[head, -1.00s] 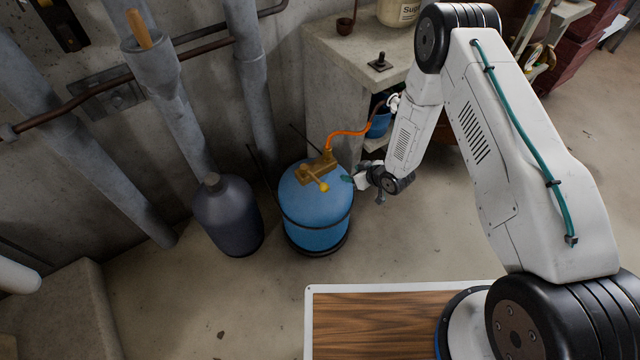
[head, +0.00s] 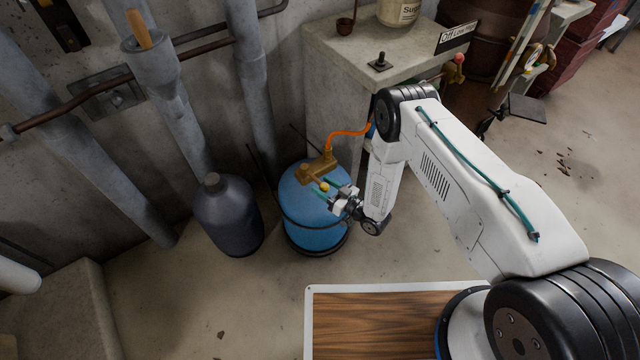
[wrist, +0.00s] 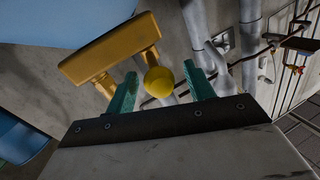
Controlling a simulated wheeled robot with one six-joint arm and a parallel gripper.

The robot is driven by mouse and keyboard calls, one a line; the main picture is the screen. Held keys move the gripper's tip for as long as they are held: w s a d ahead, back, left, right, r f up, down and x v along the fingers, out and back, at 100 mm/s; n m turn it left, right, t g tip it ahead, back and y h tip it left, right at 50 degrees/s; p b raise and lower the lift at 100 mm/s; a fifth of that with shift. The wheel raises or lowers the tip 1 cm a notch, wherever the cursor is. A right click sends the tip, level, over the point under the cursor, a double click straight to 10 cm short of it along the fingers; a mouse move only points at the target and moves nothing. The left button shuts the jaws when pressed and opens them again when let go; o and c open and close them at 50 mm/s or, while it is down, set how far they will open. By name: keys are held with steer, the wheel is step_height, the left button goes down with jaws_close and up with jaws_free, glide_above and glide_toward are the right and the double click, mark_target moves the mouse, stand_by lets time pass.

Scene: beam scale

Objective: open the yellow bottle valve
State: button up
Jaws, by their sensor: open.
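The blue gas bottle (head: 308,229) stands on the floor against the wall. Its brass valve block (head: 318,170) sits on top, with an orange hose joined to it. The yellow valve knob (head: 324,187) shows on the valve's near side. In the wrist view the yellow knob (wrist: 159,82) lies between the two green fingers of my gripper (wrist: 160,88), with a gap on either side. The brass block (wrist: 110,52) is just beyond it. In the head view my gripper (head: 329,188) reaches the knob from the right. It is open and holds nothing.
A dark grey bottle (head: 229,215) stands left of the blue one. A concrete counter (head: 350,55) with a black switch (head: 380,62) is behind. The orange hose (head: 345,134) runs right from the valve. Pipes (head: 175,100) line the wall.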

mark_target(315, 178)
steer(key=shift+x, duration=1.05)
steer(key=c, duration=1.1)
steer(key=shift+d, duration=0.1)
jaws_close()
